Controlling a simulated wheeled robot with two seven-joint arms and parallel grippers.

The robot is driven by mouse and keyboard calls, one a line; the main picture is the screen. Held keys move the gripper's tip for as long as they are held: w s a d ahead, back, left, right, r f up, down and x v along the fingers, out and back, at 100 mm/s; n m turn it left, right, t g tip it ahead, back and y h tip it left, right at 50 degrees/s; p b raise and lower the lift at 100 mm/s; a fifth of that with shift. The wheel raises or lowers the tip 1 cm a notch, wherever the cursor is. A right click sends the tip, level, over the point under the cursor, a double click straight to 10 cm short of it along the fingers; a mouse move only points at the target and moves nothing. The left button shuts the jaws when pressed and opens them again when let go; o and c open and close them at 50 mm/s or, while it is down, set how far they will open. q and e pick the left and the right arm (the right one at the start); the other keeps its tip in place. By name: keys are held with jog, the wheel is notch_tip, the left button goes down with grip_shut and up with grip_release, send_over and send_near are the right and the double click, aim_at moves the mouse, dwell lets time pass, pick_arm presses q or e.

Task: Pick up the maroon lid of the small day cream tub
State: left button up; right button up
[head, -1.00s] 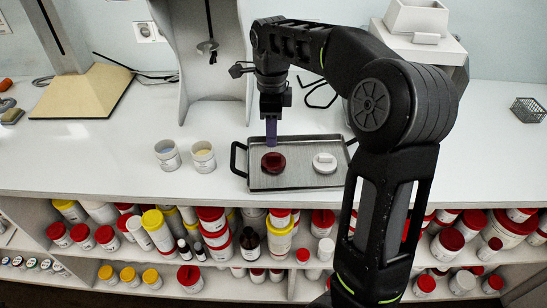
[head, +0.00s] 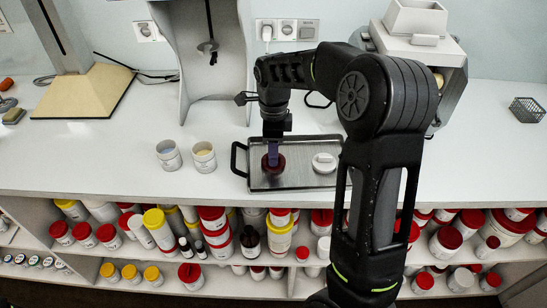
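The maroon lid (head: 281,167) lies on the left half of a grey metal tray (head: 295,183) on the white counter. My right gripper (head: 273,160) points straight down over the lid, its fingers at the lid's knob and covering part of it. Whether the fingers are apart or closed on it does not show. A white lid (head: 324,162) lies on the tray's right half. Two open white tubs (head: 168,156) and (head: 204,157) stand left of the tray. My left gripper is not in view.
A stand with a beige base (head: 85,92) is at the back left, and a mixer stand (head: 215,85) behind the tray. A white machine (head: 425,50) stands at the back right, with a wire basket (head: 527,110) farther right. Shelves of jars run below the counter.

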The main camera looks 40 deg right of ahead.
jog(key=shift+f, duration=0.25)
jog(key=shift+c, duration=0.2)
grip_shut()
dwell(0.4)
